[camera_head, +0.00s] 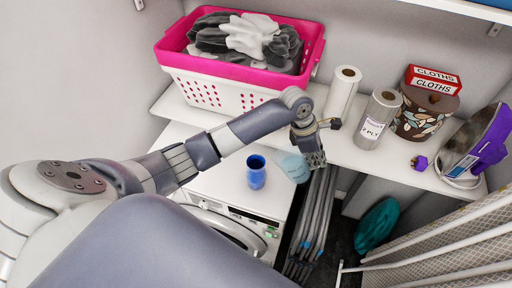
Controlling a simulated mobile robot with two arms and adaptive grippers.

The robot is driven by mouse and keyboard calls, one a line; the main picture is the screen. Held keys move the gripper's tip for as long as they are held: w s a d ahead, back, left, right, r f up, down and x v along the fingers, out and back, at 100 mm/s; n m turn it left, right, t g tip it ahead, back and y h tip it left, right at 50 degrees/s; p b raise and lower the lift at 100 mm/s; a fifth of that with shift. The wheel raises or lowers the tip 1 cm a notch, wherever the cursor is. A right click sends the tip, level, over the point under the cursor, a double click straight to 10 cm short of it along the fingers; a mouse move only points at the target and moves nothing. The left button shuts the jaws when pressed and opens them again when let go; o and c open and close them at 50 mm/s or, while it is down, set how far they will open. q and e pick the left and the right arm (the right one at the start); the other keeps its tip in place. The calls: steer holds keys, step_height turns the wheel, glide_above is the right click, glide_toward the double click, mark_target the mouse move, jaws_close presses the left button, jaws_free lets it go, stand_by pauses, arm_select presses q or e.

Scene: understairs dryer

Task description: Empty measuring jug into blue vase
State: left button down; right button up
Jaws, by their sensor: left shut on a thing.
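The blue vase (256,174) stands upright on the white dryer top, near its front edge. The measuring jug (294,168) is a pale blue, translucent shape just right of the vase. My left gripper (312,157) reaches in from the left, bends down past the shelf edge and is shut on the jug at the jug's right side. The jug appears tilted toward the vase, with a small gap between them in the picture. Its contents cannot be made out, and the gripper hides part of its right side. My right gripper is not in view.
The white dryer (225,201) has free top around the vase. Behind, a shelf holds a pink and white laundry basket (230,90), paper rolls (377,117), a patterned bin (425,112) and a purple iron (478,150). Grey poles (316,215) stand right of the dryer.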

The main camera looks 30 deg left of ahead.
arm_select(q)
steer(key=shift+s+a+r+t+h, duration=0.2)
steer(key=shift+s+a+r+h, duration=0.1)
steer(key=shift+a+r, duration=0.2)
steer(key=shift+s+a+r+t+h, duration=0.2)
steer(key=shift+s+a+r+h, duration=0.1)
steer(key=shift+a+r, duration=0.15)
steer(key=shift+a+r+h, duration=0.3)
steer(key=shift+r+h, duration=0.2)
steer(key=shift+r, duration=0.1)
steer(key=shift+s+a+r+t+h, duration=0.3)
steer(key=shift+s+r, duration=0.1)
steer(key=shift+r, duration=0.1)
steer(key=shift+w+r, duration=0.1)
steer(key=shift+w, duration=0.1)
steer(key=shift+a+r+h, duration=0.15)
steer(key=shift+a+h, duration=0.1)
steer(key=shift+h, duration=0.15)
steer(key=shift+s+a+r, duration=0.15)
steer(key=shift+s+r, duration=0.2)
steer(key=shift+r+t, duration=0.15)
steer(key=shift+t, duration=0.15)
